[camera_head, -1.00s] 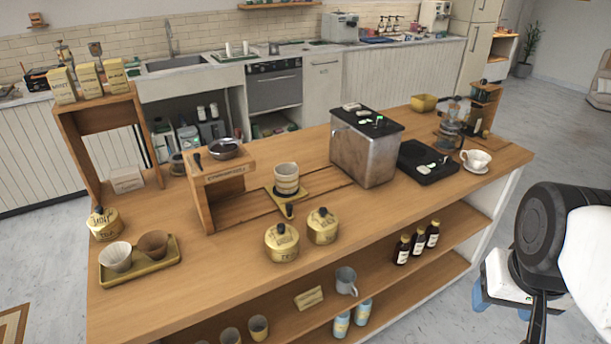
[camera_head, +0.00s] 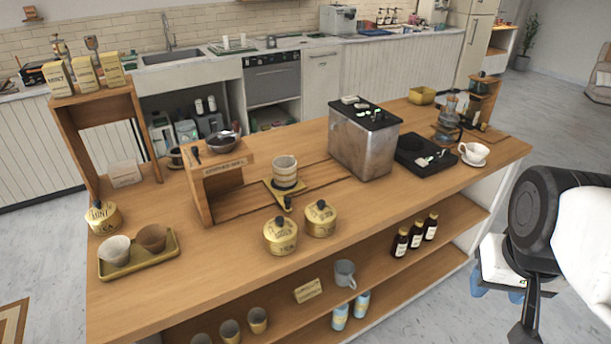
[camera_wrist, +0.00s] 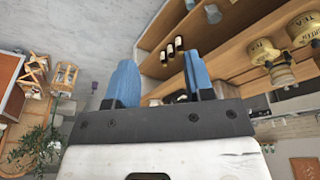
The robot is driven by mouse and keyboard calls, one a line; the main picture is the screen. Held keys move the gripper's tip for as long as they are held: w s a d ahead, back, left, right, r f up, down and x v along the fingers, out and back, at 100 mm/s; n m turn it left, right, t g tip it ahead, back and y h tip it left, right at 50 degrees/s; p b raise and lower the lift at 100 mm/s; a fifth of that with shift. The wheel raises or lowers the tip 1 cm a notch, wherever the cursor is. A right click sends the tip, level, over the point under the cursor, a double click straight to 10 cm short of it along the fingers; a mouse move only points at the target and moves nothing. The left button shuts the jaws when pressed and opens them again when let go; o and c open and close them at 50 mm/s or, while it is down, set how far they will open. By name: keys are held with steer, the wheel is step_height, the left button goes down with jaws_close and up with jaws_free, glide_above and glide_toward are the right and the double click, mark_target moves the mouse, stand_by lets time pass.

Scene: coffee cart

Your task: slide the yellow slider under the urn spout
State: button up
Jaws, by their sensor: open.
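The yellow slider (camera_head: 283,196) is a flat plate with a dark knob at its front, lying on the wooden counter (camera_head: 160,290). A ribbed beige cup (camera_head: 285,172) stands on it. A boxy steel urn (camera_head: 362,142) with a black top stands to its right; I cannot make out its spout. My gripper (camera_head: 498,292) is off the counter's right front side, apart from the slider and partly hidden by my own arm. In the wrist view my gripper (camera_wrist: 160,82) has its blue fingers spread with nothing held between them.
A wooden stand (camera_head: 202,205) is left of the slider. Two yellow tins (camera_head: 281,237) (camera_head: 320,220) stand in front of it. A black scale (camera_head: 420,160) and a white cup (camera_head: 473,153) are right of the urn. Dark bottles (camera_head: 415,236) stand on the shelf below.

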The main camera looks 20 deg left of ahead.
steer(key=w+a+r+n, duration=0.1)
steer(key=w+a+n, duration=0.15)
steer(key=w, duration=0.35)
steer(key=w+a+n, duration=0.1)
steer(key=w+a, duration=0.3)
steer(key=w, duration=0.1)
steer(key=n+g, duration=0.3)
steer(key=n, duration=0.5)
glide_above(287, 198)
steer(key=f, duration=1.4)
steer(key=shift+s+d, duration=0.1)
steer(key=shift+d, duration=0.3)
steer(key=shift+a+f+n, duration=0.2)
steer(key=shift+a+n, duration=0.05)
steer(key=shift+a, duration=0.1)
steer(key=shift+f, duration=0.1)
steer(key=shift+f, duration=3.8)
jaws_close()
